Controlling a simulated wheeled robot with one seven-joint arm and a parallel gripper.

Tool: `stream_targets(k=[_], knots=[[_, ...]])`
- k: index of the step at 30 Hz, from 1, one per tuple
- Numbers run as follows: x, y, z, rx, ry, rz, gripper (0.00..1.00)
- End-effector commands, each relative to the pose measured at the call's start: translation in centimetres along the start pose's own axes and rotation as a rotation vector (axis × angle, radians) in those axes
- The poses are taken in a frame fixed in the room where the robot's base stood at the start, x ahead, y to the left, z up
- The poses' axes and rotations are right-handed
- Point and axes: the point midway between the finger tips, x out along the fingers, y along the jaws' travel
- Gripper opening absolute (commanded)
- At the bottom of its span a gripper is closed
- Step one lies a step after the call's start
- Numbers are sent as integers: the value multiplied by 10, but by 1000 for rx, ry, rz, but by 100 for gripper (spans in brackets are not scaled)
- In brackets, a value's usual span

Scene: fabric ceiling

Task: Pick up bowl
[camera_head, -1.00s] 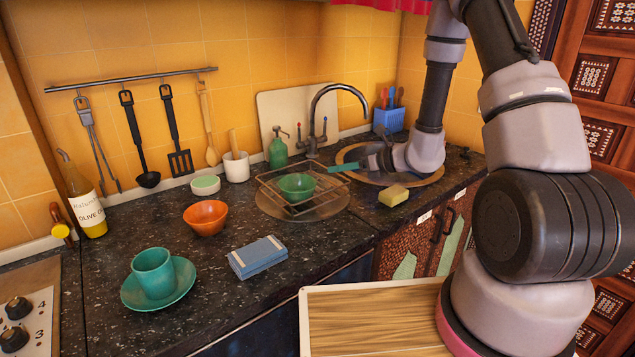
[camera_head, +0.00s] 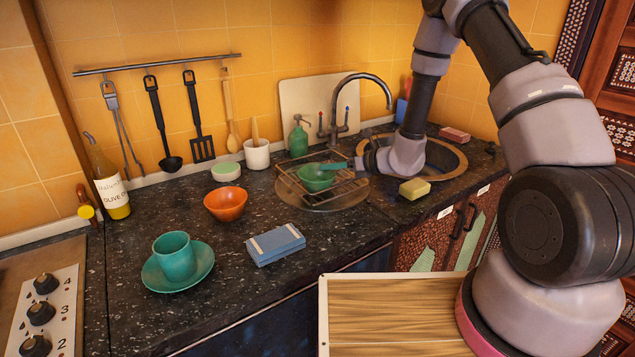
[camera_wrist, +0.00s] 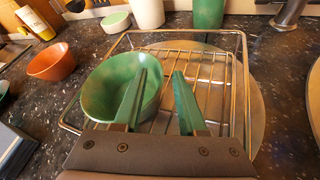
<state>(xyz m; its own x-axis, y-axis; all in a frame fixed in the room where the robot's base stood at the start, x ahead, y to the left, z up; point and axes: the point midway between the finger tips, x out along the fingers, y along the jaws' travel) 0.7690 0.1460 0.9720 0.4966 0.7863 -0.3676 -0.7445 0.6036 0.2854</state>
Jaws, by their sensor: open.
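A green bowl (camera_head: 314,180) sits on a wire rack (camera_head: 347,190) by the sink; it also shows in the wrist view (camera_wrist: 100,92). My gripper (camera_wrist: 160,73) is open, with green fingers. In the wrist view the left finger overlaps the bowl's right side and the right finger lies beyond its rim, over bare wires. I cannot tell whether the fingers touch the bowl. In the head view my gripper (camera_head: 338,166) is at the bowl's right rim. An orange bowl (camera_head: 226,205) stands on the counter to the left.
A white cup (camera_head: 257,154), a green soap bottle (camera_head: 299,141) and the faucet (camera_head: 345,110) stand behind the rack. A yellow sponge (camera_head: 414,189) is to the right.

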Motion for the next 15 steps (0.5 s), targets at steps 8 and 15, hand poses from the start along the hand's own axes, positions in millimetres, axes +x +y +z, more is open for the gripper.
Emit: stream_targets(k=[8, 15], knots=[[1, 0, 0, 0, -1, -1, 14], [1, 0, 0, 0, 0, -1, 0]])
